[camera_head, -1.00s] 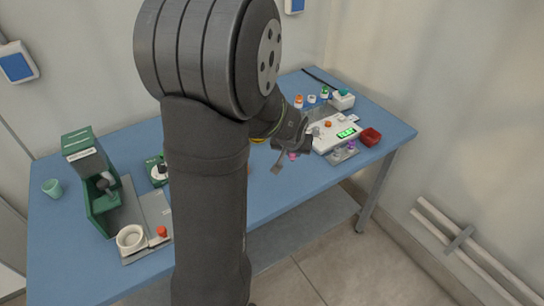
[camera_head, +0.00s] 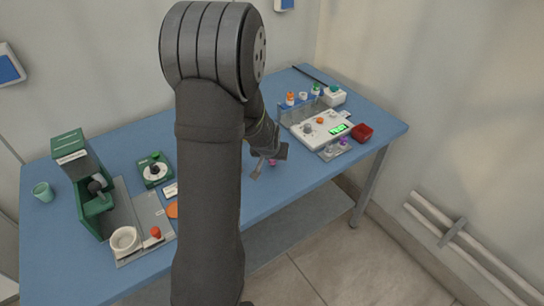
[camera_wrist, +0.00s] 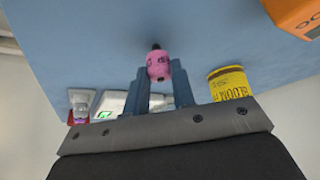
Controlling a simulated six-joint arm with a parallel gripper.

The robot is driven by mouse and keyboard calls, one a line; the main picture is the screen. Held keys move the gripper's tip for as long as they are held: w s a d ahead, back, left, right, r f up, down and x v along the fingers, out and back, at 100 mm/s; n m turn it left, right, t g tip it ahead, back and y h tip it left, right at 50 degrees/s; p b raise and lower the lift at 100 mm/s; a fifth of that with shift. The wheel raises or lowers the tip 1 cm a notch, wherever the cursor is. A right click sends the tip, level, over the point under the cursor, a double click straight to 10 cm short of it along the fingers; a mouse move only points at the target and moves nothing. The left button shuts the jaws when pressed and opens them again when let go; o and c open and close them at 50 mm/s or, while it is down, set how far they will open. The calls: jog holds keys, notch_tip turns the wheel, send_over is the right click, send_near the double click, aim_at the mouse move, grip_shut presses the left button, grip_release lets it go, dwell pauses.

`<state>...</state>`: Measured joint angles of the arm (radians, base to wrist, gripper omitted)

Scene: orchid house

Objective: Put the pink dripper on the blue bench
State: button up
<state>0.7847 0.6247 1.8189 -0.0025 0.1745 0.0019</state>
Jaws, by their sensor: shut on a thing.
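The pink dripper (camera_wrist: 159,67), a small pink body with dark print and a dark tip, sits between the two fingers of my gripper (camera_wrist: 160,82) in the wrist view. My gripper is shut on it. In the head view my gripper (camera_head: 264,166) is over the middle-right part of the blue bench (camera_head: 290,180), and a bit of the pink dripper (camera_head: 273,162) shows beside it. The bench surface also fills much of the wrist view (camera_wrist: 100,40). I cannot tell whether the dripper touches the bench or hangs just above it.
A yellow printed jar (camera_wrist: 229,84) stands near the fingers. A white scale (camera_head: 316,134) with a green display, a red tray (camera_head: 362,133) and small bottles stand at the right. The bench's front right is clear.

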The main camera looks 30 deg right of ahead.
jog(key=o, duration=1)
jog(key=shift+f, duration=0.1)
jog(key=shift+c, duration=0.2)
jog(key=shift+s+a+r, duration=0.15)
jog(key=shift+r, duration=0.5)
jog(key=v, duration=1.1)
jog(key=shift+f, duration=0.15)
jog(key=x, duration=1.2)
jog(key=shift+r, duration=0.95)
